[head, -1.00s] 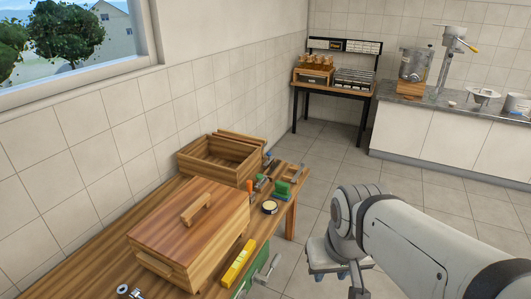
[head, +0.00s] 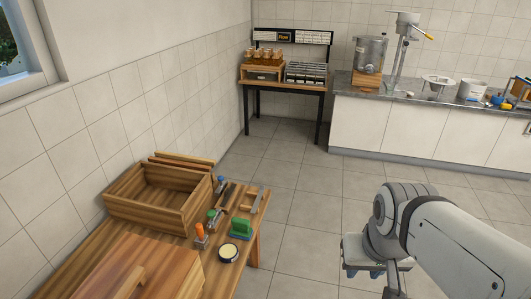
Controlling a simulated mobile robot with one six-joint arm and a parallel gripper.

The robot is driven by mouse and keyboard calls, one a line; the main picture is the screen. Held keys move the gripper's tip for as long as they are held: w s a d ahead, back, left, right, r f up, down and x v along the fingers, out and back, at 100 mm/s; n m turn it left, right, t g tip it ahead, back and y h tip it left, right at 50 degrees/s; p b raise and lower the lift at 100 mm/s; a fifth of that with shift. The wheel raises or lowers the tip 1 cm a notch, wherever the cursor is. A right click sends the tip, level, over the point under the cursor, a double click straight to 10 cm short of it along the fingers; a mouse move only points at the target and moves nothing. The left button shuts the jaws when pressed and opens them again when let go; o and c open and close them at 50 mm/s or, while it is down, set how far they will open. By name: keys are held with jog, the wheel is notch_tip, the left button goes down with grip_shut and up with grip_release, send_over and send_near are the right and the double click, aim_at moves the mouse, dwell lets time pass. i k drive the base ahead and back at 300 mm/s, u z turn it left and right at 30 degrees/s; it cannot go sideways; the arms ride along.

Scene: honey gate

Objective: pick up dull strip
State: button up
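I cannot pick out a dull strip for certain. Several small tools lie at the right end of the wooden bench (head: 247,262), too small to tell apart fully. Among them are a dark, long-bladed tool (head: 228,195) and a pale, thin piece with wood (head: 258,200). My gripper (head: 377,272) hangs over the floor at the lower right, well to the right of the bench and apart from everything. Its fingers are mostly hidden, so its opening does not show.
An open wooden box (head: 150,212) and a lidded wooden box (head: 130,275) stand on the bench. An orange-handled tool (head: 200,236), a green block (head: 241,228) and a round tin (head: 228,253) lie nearby. A black-legged stand (head: 318,115) and a counter (head: 430,130) are behind. The tiled floor between is clear.

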aim_at(228, 194)
jog(key=z, duration=0.2)
jog(key=i, duration=1.5)
jog(key=u, duration=0.95)
jog(key=i, duration=0.55)
jog(key=u, duration=0.35)
jog(key=k, duration=0.65)
jog(key=u, duration=0.25)
jog(key=i, duration=0.65)
jog(key=z, duration=0.15)
